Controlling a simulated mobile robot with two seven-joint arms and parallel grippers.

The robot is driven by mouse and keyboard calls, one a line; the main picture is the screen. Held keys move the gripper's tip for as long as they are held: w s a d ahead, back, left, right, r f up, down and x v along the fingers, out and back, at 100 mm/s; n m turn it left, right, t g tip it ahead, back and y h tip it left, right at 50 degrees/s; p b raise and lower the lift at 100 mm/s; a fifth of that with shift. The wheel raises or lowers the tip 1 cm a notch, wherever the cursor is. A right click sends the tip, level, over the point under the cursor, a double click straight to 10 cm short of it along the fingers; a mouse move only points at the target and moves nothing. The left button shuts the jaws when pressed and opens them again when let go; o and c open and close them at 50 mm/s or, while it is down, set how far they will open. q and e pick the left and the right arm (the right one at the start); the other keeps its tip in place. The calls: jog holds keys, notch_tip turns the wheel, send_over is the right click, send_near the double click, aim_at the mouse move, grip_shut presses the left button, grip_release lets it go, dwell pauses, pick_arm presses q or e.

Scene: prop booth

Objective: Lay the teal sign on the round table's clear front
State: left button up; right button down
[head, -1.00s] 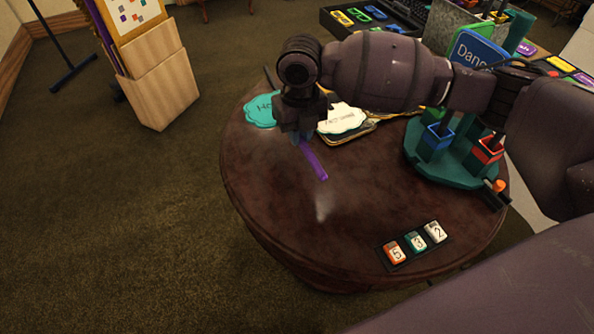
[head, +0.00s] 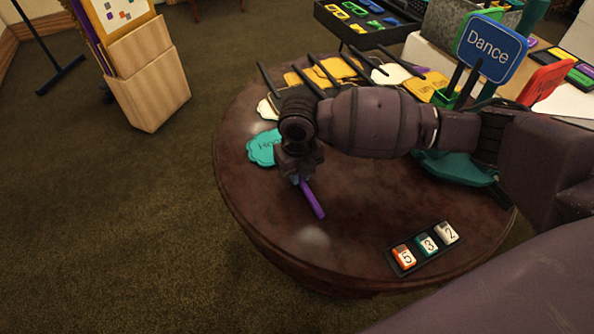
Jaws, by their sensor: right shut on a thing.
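The teal sign (head: 262,148) has a scalloped cloud shape with dark lettering, partly covered by my right arm. A purple handle (head: 313,202) runs from under my gripper toward the table's front and appears to belong to this sign. My right gripper (head: 302,177) points down over the round table (head: 258,212) and is shut on the handle. I cannot tell whether the sign touches the tabletop. The table's front is bare brown wood. My left gripper is out of view.
A tray of number tiles (head: 425,248) lies at the table's front right. Signs with dark handles lie along the back, including a yellow one (head: 432,88). A teal stand (head: 455,168) is partly hidden behind my arm. A blue "Dance" sign (head: 490,50) stands upright at right.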

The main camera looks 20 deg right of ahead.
dwell(0.3)
jog(key=c, duration=1.1)
grip_release()
jog(key=shift+f, duration=0.15)
notch_tip(320, 180, up, 12)
jog(key=p, duration=0.3)
